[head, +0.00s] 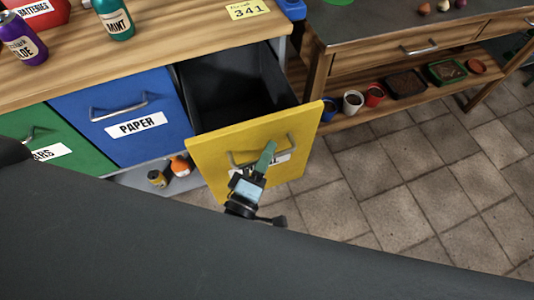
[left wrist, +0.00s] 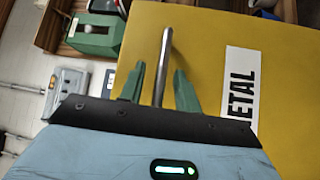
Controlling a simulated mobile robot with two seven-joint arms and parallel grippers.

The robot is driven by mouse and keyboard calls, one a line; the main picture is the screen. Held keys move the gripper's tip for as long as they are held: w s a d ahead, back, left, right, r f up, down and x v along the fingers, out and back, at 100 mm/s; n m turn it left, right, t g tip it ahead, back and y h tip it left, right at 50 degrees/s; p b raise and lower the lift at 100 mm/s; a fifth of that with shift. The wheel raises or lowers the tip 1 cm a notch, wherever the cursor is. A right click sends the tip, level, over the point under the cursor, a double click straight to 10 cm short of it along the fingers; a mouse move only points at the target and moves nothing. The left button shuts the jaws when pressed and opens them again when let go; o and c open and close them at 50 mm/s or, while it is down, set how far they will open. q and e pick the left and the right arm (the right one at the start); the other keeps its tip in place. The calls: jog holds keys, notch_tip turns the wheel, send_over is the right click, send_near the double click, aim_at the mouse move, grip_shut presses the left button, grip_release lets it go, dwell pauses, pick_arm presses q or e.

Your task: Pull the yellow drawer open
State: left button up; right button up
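The yellow drawer (head: 220,150) stands pulled out from the cabinet, with its dark, empty-looking inside (head: 235,92) showing behind the front. Its metal bar handle (head: 292,142) also shows in the left wrist view (left wrist: 166,45), beside a white METAL label (left wrist: 239,82). My left gripper (head: 266,156) is at the handle. In the left wrist view its green fingers (left wrist: 160,78) stand apart, one on each side of the bar, with gaps visible between fingers and bar. My right gripper is not in view.
A closed blue PAPER drawer (head: 130,150) and a green drawer (head: 75,150) are to the left. Cans stand on the wooden top (head: 190,28). A workbench (head: 350,55) with pots on its lower shelf is at right. Tiled floor (head: 400,190) is clear.

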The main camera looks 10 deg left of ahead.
pick_arm(q)
jog(key=shift+s, duration=0.1)
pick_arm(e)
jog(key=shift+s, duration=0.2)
pick_arm(q)
jog(key=shift+s+a+f, duration=0.1)
jog(key=shift+s, duration=0.2)
jog(key=b+v, duration=0.1)
jog(key=v, duration=0.6)
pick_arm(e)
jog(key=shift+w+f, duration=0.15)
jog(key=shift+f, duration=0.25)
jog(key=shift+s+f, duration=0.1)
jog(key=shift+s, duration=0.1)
